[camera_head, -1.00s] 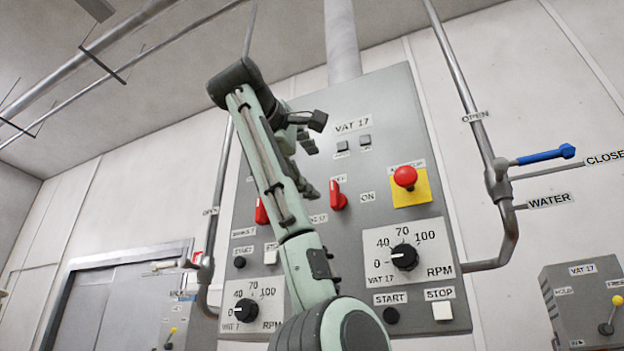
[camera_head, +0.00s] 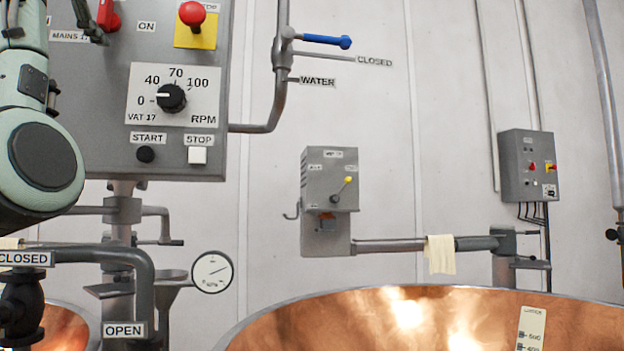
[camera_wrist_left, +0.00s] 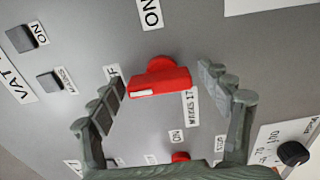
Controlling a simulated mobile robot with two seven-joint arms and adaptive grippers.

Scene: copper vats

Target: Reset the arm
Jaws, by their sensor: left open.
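My left arm comes in at the left edge of the head view, in front of the grey VAT 17 control panel (camera_head: 106,160). Only part of its left gripper (camera_head: 88,20) shows there, at the top left. In the left wrist view the left gripper (camera_wrist_left: 161,77) is open, its fingers apart on either side of a red rotary switch (camera_wrist_left: 160,78) labelled MAINS 17. The switch also shows in the head view (camera_head: 108,16), cut by the top edge. I cannot tell whether the fingers touch it. My right gripper is not in view.
The panel carries a red emergency knob (camera_head: 192,14), a black speed dial (camera_head: 171,98), a START button (camera_head: 145,154) and a STOP button (camera_head: 197,155). A blue-handled water valve (camera_head: 325,41) is right of it. A copper vat (camera_head: 420,318) fills the lower right.

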